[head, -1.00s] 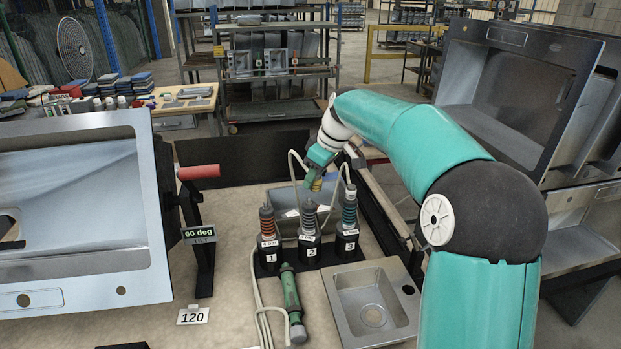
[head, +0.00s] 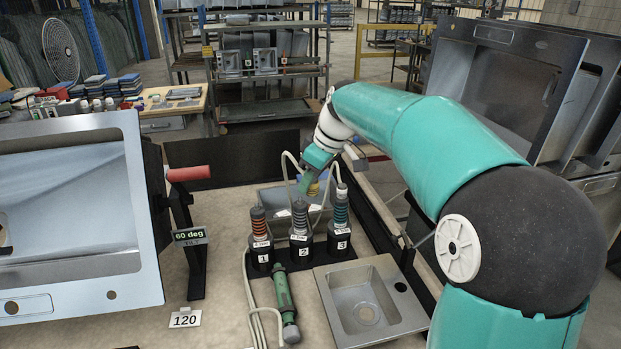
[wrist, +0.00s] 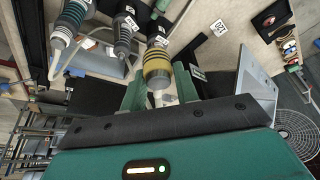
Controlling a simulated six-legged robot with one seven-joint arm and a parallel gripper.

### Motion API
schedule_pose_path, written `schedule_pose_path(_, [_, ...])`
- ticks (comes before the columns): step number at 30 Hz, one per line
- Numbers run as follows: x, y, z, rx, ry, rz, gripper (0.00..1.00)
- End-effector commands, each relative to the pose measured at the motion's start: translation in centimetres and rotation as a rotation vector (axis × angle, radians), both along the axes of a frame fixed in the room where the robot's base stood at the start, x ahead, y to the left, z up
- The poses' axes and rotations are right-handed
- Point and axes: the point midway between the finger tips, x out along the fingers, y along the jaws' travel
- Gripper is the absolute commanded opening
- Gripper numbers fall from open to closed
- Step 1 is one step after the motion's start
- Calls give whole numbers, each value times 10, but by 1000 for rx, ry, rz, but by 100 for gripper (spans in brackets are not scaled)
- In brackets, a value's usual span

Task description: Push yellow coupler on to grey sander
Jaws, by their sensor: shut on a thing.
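My gripper (wrist: 160,94) is shut on the yellow coupler (wrist: 158,66), which shows yellow and dark rings and a grey end between the green fingers. The grey sander (head: 299,222), with grey rings, stands upright in the black stand at plate 2. In the wrist view the grey sander (wrist: 122,36) is left of the coupler and apart from it. The head view does not show the gap clearly.
An orange-ringed tool (head: 259,226) stands at plate 1 and a teal-ringed tool (head: 340,213) at plate 3. Pale hoses loop around them. A green tool (head: 284,299) lies in front. A small sink (head: 405,325) is at right, a large tilted sink (head: 140,240) at left.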

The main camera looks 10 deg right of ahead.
Motion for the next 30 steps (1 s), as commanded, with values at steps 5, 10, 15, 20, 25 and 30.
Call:
schedule_pose_path(5, [4, 0, -1, 2, 0, -11, 7])
schedule_pose_path(10, [32, -3, -6, 10, 7, -95, 7])
schedule_pose_path(15, [77, -6, -17, 13, 14, -242, 7])
schedule_pose_path(20, [115, -4, -30, 10, 12, -372, 7])
schedule_pose_path(25, [138, -1, -39, 5, 6, -457, 7])
schedule_pose_path(30, [143, 0, -41, 4, 3, -481, 7])
